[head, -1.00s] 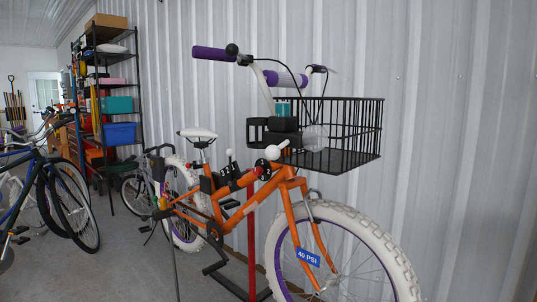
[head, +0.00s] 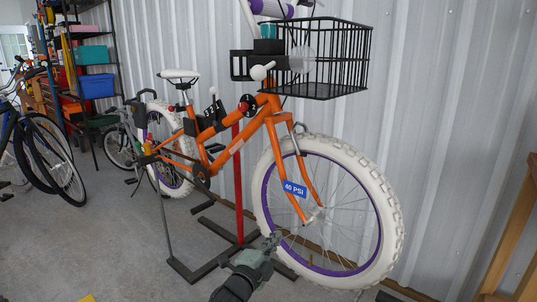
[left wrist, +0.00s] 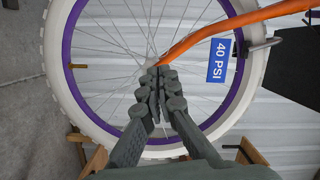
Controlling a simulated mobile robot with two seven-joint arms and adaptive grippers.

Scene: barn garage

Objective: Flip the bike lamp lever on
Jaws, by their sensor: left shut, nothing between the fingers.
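The orange bike stands on a floor stand. Its lamp is a dark housing (head: 243,65) with a pale round lens (head: 302,60), at the handlebar beside the black basket (head: 350,70). A white knobbed lever (head: 262,71) sticks out low on the lamp's near side. My left gripper (head: 272,240) is low in front of the front wheel, well below the lamp. In the left wrist view its fingers (left wrist: 158,82) are shut and empty, pointing at the wheel's spokes. The lamp is outside the left wrist view. My right gripper is not visible.
The white front tyre (head: 385,190) with a purple rim and a blue "40 PSI" tag (head: 294,189) is close to my gripper. The stand's dark feet (head: 195,270) spread over the floor. A wooden frame (head: 515,240) is at the right. Other bikes (head: 50,150) stand left.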

